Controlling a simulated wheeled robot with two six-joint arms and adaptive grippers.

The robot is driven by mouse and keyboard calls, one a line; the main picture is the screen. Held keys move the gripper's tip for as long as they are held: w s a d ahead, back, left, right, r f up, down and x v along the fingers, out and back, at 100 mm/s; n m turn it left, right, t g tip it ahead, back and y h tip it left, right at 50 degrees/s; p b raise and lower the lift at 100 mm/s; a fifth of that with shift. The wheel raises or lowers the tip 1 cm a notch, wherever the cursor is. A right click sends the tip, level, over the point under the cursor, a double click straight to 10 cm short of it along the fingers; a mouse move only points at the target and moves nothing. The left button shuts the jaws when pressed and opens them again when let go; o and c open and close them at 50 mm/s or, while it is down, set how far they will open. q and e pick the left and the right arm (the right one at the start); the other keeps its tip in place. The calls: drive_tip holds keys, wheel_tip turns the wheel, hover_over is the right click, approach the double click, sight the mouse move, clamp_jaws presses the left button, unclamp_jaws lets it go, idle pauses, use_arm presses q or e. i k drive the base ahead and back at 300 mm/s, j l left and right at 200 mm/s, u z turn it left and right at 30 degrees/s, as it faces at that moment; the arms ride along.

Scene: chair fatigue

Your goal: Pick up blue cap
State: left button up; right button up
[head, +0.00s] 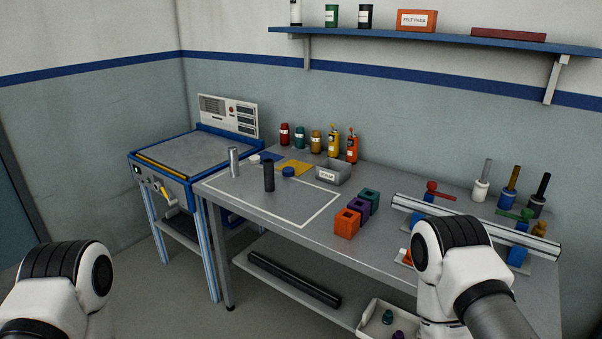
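The blue cap (288,171) is a small, round, low piece on the grey workbench (260,206). It sits inside the white outlined area, just right of an upright dark cylinder (269,176) and in front of a yellow square (296,167). Nothing visibly touches it. My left arm shows at the lower left and my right arm at the lower right, both well apart from the cap. Neither gripper shows in the head view.
A metal cylinder (234,162) and a white round piece (254,159) stand left of the cap. Orange, purple and green blocks (347,224) stand to the right. The outlined area's front is clear.

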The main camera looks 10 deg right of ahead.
sight(288, 171)
drive_tip(key=i+j+z, duration=0.1)
drive_tip(key=z, duration=0.3)
drive_tip(key=i+j+z, duration=0.1)
drive_tip(key=z, duration=0.3)
drive_tip(key=j+z, duration=0.25)
drive_tip(key=z, duration=0.2)
drive_tip(key=i+j+z, duration=0.1)
drive_tip(key=j+z, duration=0.15)
drive_tip(key=z, duration=0.15)
